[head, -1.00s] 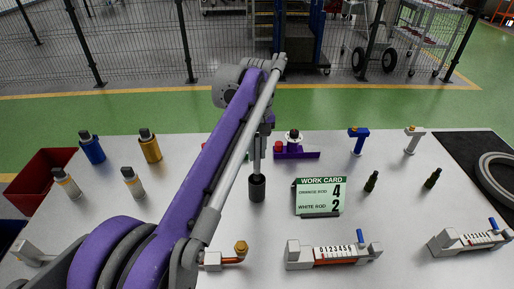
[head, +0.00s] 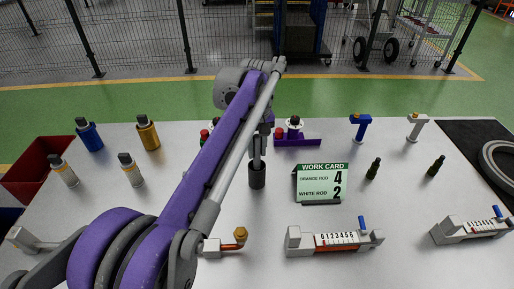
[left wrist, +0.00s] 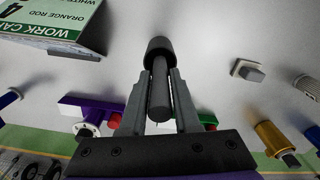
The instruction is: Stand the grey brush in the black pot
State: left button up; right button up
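The grey brush (left wrist: 159,90) is a plain cylinder, upright between the fingers of my left gripper (left wrist: 160,78). Its far end goes into the mouth of the black pot (left wrist: 160,46). In the head view the black pot (head: 257,176) stands on the table, directly below my left gripper (head: 257,152). The fingertips are just above its rim and look closed on the brush. How deep the brush sits is hidden. My right gripper is not in view.
The work card (head: 321,183) stands right of the pot. A purple holder (head: 297,142) is behind it. A pipe with a brass end (head: 240,236) and a numbered gauge (head: 335,240) lie in front. Several bottles (head: 148,134) stand at left, beside a red bin (head: 36,172).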

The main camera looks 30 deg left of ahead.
pick_arm(q)
jog(key=o, duration=0.4)
notch_tip(320, 180, up, 11)
jog(key=shift+f+p, duration=0.1)
jog(key=shift+p, duration=0.85)
jog(key=shift+s, duration=0.1)
dwell(0.3)
